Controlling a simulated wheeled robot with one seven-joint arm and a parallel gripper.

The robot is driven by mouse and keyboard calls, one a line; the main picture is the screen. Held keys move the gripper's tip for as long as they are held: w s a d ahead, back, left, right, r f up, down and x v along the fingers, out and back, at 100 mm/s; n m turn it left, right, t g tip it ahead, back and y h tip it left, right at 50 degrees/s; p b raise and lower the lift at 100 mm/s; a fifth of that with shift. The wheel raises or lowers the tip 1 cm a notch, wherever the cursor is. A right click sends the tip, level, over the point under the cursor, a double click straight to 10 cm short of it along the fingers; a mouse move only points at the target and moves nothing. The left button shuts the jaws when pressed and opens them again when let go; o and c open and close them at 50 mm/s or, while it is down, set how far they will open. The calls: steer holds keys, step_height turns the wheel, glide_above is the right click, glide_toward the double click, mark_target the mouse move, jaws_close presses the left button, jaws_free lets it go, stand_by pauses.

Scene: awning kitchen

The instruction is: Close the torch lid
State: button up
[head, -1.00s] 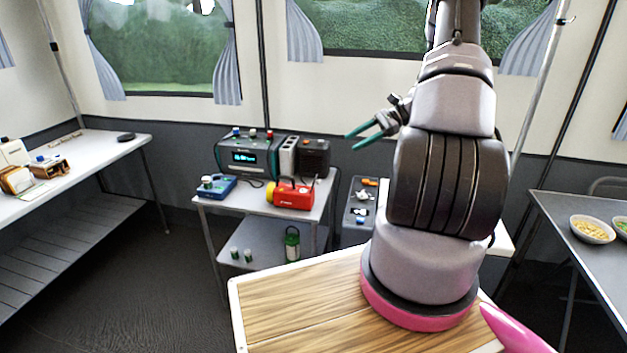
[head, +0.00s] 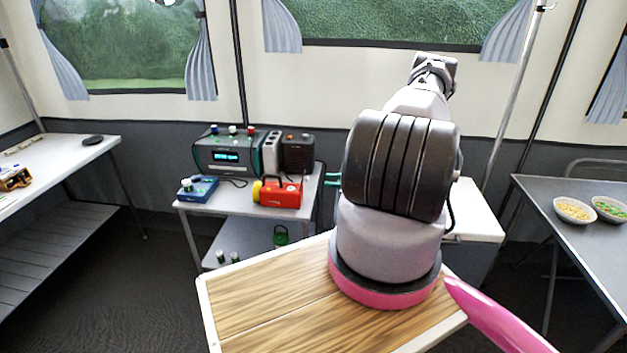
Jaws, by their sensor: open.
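A red torch (head: 281,195) with a yellow front end and a dark handle lies on the small white table (head: 228,203), near its front right. Its lid is too small to make out, so I cannot tell how it stands. My gripper (head: 331,179) is just right of the torch in the picture, apart from it. Only its green fingertips show, with a gap between them. The rest of my gripper is hidden behind my arm.
A dark radio-like device (head: 228,155) and a dark box (head: 297,154) stand behind the torch. A blue device (head: 198,188) sits to its left. A green lantern (head: 281,236) is on the shelf below. A table with bowls (head: 574,211) is at the right.

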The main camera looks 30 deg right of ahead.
steer(key=x, duration=0.6)
steer(key=shift+a, duration=0.2)
steer(key=shift+w, duration=0.15)
jaws_close()
